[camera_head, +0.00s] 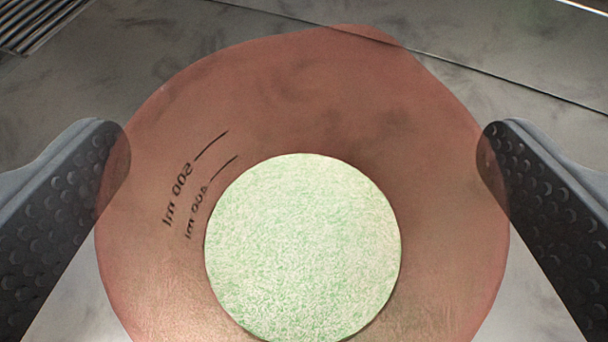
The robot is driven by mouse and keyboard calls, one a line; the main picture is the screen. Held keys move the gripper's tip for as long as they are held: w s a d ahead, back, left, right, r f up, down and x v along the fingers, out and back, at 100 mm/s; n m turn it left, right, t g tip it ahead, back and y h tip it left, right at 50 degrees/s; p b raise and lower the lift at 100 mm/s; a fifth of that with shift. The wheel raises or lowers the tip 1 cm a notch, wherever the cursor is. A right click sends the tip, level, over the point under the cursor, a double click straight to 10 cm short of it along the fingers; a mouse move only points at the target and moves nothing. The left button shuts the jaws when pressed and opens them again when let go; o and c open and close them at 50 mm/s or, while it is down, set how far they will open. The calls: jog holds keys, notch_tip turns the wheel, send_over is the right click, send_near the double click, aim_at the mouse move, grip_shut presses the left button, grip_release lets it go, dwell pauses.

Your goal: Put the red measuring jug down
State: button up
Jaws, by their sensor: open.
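The red measuring jug (300,100) is see-through and fills the middle of the view, seen from above. Its spout is at the top of the picture, and black volume marks show mirrored on its left side. A round, pale green speckled surface (303,248) shows inside it; I cannot tell whether this is its contents. The jug appears to stand on the grey metal surface. My gripper (304,158) is open, with one dark dimpled finger on each side of the jug. The fingertips overlap its rim in the picture; I cannot tell if they touch it.
The grey, smudged metal surface (505,45) around the jug looks clear. A thin dark seam crosses it at the top and right. A slotted grate (35,22) lies at the top left corner.

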jog(key=a+v, duration=0.1)
jog(key=v, duration=1.1)
jog(key=shift+d, duration=0.4)
notch_tip(320, 180, up, 24)
jog(key=d+m+t+h, duration=0.1)
jog(key=t+h, duration=0.1)
jog(key=s+r, duration=0.6)
jog(key=r, duration=0.3)
jog(key=s+a+r, duration=0.1)
jog(key=s+r, duration=0.6)
jog(key=r, duration=0.3)
jog(key=shift+a+r+y, duration=0.25)
jog(key=shift+y, duration=0.15)
jog(key=shift+s, duration=0.1)
